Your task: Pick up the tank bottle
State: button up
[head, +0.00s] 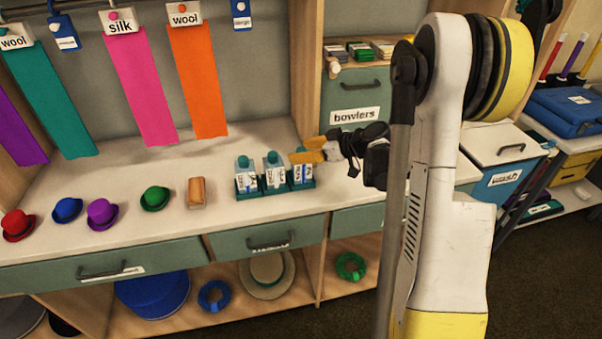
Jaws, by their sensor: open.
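Three white bottles with teal caps stand upright in teal holders on the white counter: a left bottle (246,179), a middle bottle (274,175) and a right bottle (302,175). Their labels are too small to read, so I cannot tell which is the tank bottle. My gripper (297,152), with yellow-orange fingers, reaches in from the right. It is open and empty, at the top of the right bottle, and hides that bottle's cap. I cannot tell whether it touches the bottle.
Small hats, including a green one (156,199), and a tan block (196,192) lie to the left on the counter (225,220). Cloth strips, including an orange one (200,85), hang behind. A "bowlers" drawer cabinet (352,97) stands behind my gripper.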

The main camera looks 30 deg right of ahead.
grip_shut()
jog(key=shift+r, duration=0.1)
dwell(0.3)
